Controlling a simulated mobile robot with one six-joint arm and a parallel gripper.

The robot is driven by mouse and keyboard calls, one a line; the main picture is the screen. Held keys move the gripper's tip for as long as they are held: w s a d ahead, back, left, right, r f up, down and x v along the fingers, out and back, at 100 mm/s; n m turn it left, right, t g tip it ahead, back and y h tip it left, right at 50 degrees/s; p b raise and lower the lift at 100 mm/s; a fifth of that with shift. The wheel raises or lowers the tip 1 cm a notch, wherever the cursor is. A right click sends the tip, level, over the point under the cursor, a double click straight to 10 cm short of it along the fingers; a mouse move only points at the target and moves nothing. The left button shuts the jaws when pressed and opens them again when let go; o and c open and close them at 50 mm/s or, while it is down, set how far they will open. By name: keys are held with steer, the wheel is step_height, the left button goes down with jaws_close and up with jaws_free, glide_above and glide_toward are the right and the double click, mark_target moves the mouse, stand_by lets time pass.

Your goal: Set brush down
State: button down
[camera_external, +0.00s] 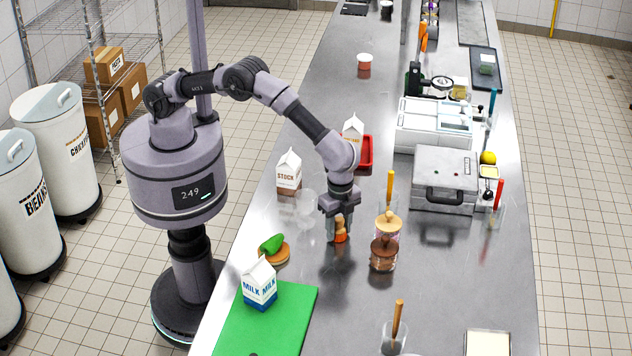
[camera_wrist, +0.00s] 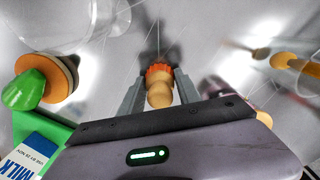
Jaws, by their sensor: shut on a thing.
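The brush (camera_external: 340,231) has a tan wooden knob handle and an orange bristle end. My gripper (camera_external: 339,222) is shut on it, pointing down over the steel counter. In the wrist view the brush (camera_wrist: 159,86) sits between the two grey fingers of my gripper (camera_wrist: 158,92), knob toward the camera and orange end away. The brush is upright and low over the counter; I cannot tell whether its orange end touches the surface.
Left of the gripper stand a stock carton (camera_external: 289,173) and clear glasses (camera_external: 306,203). Jars with wooden lids (camera_external: 384,250) stand close on the right. A milk carton (camera_external: 260,284) stands on a green board (camera_external: 290,325) in front. Bare counter (camera_external: 340,285) lies just in front of the brush.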

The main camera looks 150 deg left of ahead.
steer(key=shift+r, duration=0.1)
steer(key=shift+f, duration=0.2)
steer(key=c, duration=0.9)
jaws_free()
steer(key=shift+o, duration=0.2)
steer(key=shift+r, duration=0.1)
